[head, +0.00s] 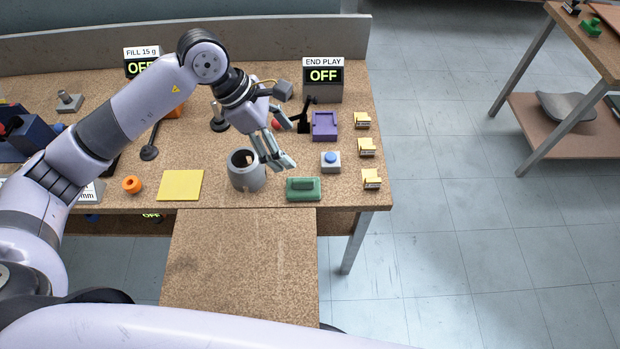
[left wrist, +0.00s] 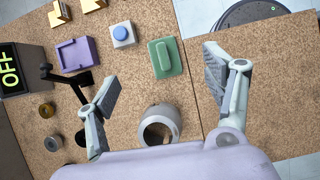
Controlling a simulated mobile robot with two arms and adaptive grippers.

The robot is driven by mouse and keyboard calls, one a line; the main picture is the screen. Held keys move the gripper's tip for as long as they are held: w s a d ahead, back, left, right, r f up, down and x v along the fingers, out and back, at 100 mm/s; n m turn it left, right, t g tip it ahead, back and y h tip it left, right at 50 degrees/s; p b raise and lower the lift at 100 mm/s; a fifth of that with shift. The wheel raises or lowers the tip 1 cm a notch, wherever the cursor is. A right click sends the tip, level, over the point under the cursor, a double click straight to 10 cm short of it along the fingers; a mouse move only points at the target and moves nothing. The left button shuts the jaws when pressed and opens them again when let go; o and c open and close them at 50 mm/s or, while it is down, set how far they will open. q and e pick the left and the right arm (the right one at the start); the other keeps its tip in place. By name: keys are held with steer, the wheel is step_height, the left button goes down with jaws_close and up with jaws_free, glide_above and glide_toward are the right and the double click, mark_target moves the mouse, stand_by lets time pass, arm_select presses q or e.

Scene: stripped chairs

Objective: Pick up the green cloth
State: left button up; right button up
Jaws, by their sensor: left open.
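The green cloth (head: 304,194) lies near the front edge of the bench, looking like a flat green pad with a raised bar on top. It also shows in the left wrist view (left wrist: 164,57), at the upper middle. My left gripper (head: 280,164) is open and empty, above and a little left of the cloth in the head view. In the left wrist view the cloth appears beyond and between its spread fingers (left wrist: 160,82), not touched by them. My right gripper is not in view.
A grey hollow cylinder (head: 245,178) stands close left of the cloth. A blue-button box (head: 331,162), a purple tray (head: 325,126) and several yellow pieces (head: 371,179) stand to the right and behind. A yellow sheet (head: 180,185) lies left. A lower brown board (head: 240,265) is clear.

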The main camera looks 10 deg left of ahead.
arm_select(q)
steer(key=a+y, duration=0.1)
steer(key=a, duration=0.1)
steer(key=p, duration=0.3)
glide_toward(302, 180)
steer(key=shift+n, duration=0.3)
steer(key=x, duration=0.6)
steer(key=shift+w+d+r, duration=0.15)
steer(key=shift+d+f+p, duration=0.1)
steer(key=shift+f+p, duration=0.25)
steer(key=shift+f, duration=0.1)
steer(key=shift+d+f+p, duration=0.15)
steer(key=shift+f+p, duration=0.15)
steer(key=shift+f, duration=0.05)
steer(key=p+x, duration=0.1)
steer(key=x, duration=0.2)
steer(key=shift+f, duration=0.25)
steer(key=shift+w+d+f, duration=0.1)
steer(key=shift+f, duration=0.3)
steer(key=shift+c, duration=0.6)
